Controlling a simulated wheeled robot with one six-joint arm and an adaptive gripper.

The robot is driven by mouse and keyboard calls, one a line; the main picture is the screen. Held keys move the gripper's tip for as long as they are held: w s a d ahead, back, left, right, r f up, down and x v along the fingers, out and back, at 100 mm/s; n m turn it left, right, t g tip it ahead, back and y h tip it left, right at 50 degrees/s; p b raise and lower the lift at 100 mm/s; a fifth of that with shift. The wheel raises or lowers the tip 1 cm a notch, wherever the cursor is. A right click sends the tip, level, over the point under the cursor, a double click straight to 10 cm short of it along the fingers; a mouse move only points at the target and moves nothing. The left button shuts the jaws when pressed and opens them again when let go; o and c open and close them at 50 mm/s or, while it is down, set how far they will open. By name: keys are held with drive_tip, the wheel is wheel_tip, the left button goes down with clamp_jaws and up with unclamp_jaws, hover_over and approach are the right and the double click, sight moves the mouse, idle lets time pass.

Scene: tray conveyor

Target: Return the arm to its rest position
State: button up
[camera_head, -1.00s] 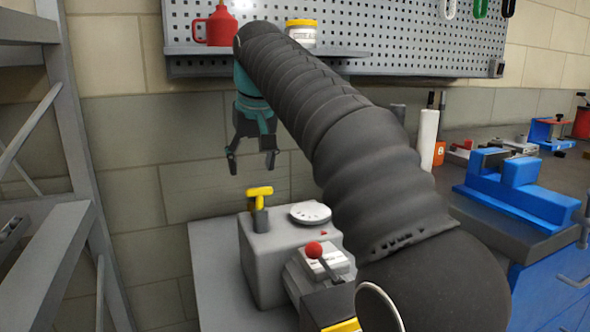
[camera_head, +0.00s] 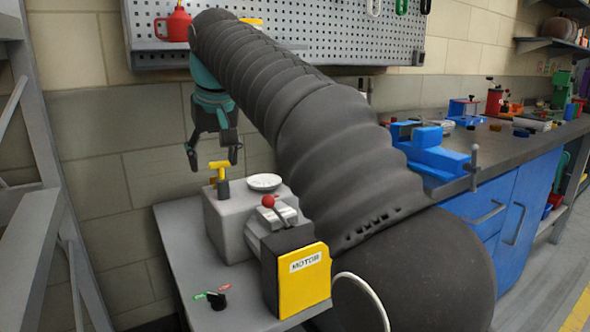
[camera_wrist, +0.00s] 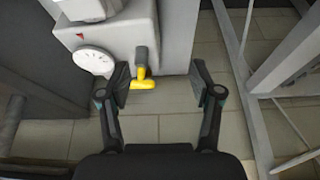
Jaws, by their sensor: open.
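My gripper (camera_head: 213,160) hangs open and empty at the end of my dark, sleeved arm, above the left part of the grey machine table. Its two fingers are apart in the wrist view (camera_wrist: 160,88). Below it in the head view stands a yellow T-handle (camera_head: 219,167) on a grey box. In the wrist view the yellow handle (camera_wrist: 143,84) shows between and beyond the fingertips, and I cannot tell the exact gap. My arm crosses the middle of the head view and hides part of the pegboard and bench.
A white gauge (camera_head: 264,182), a red-knobbed lever (camera_head: 268,201) and a yellow MOTOR box (camera_head: 303,279) stand on the grey table (camera_head: 180,240). A grey frame (camera_head: 45,170) rises at left. A blue vise (camera_head: 433,155) sits on the right bench. A pegboard (camera_head: 290,30) is behind.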

drive_tip(key=shift+m, duration=0.8)
drive_tip(key=s+d+f, duration=0.1)
drive_tip(key=d, duration=0.3)
drive_tip(key=s+d, duration=0.1)
drive_tip(key=d, duration=0.3)
drive_tip(key=s+d+f, duration=0.1)
drive_tip(key=s+d, duration=0.1)
drive_tip(key=d, duration=0.2)
drive_tip(key=shift+s+f, duration=0.1)
drive_tip(key=shift+f, duration=0.2)
drive_tip(key=s+d+f+m+t+h, duration=0.1)
drive_tip(key=s+d+f+m, duration=0.3)
drive_tip(key=s+d+f, duration=1.5)
wheel_tip(320, 180, down, 3)
drive_tip(key=shift+s+f+t+h, duration=0.25)
drive_tip(key=shift+s+h, duration=0.35)
drive_tip(key=shift+s, duration=0.5)
